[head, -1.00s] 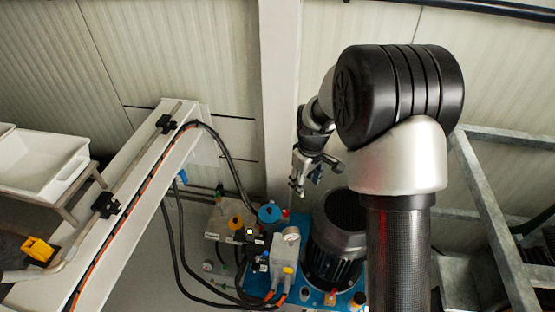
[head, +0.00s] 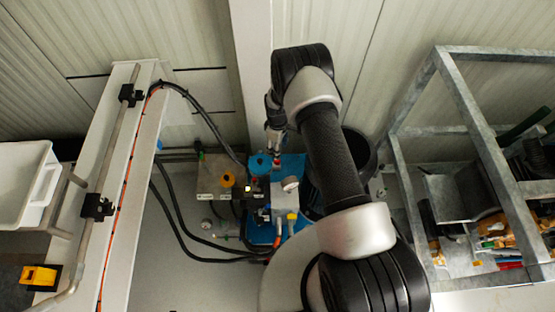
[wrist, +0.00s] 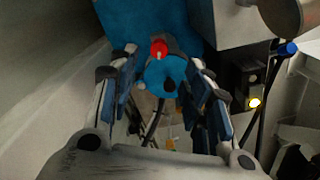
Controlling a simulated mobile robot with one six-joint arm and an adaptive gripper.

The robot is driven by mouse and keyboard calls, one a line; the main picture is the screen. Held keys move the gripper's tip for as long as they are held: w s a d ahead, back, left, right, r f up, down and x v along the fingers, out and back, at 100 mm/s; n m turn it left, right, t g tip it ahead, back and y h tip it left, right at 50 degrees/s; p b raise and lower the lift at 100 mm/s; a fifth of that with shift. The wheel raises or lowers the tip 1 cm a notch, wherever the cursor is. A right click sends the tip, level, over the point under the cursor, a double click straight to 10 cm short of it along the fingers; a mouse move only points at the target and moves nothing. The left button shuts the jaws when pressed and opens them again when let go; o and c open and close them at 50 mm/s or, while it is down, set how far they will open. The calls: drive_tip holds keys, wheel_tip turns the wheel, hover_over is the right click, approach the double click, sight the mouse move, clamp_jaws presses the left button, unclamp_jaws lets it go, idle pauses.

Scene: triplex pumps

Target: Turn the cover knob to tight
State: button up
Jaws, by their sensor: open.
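My gripper (head: 275,145) is over the far part of the blue pump base (head: 292,166), pointing down. In the wrist view its two fingers (wrist: 161,64) are spread and empty. A small red knob (wrist: 158,48) with a pale mark shows between and slightly beyond the fingertips; I take it for the cover knob. It also shows in the head view (head: 279,162), just under the gripper. A round blue cap (wrist: 166,76) lies next to the knob, also between the fingers. I cannot tell whether a finger touches either.
Black hoses (head: 172,215) run at the left. A metal frame rack (head: 470,100) stands right, a white tray (head: 22,185) left.

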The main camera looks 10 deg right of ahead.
sight(277, 161)
wheel_tip(277, 161, down, 10)
drive_tip(key=shift+b, duration=1.05)
clamp_jaws()
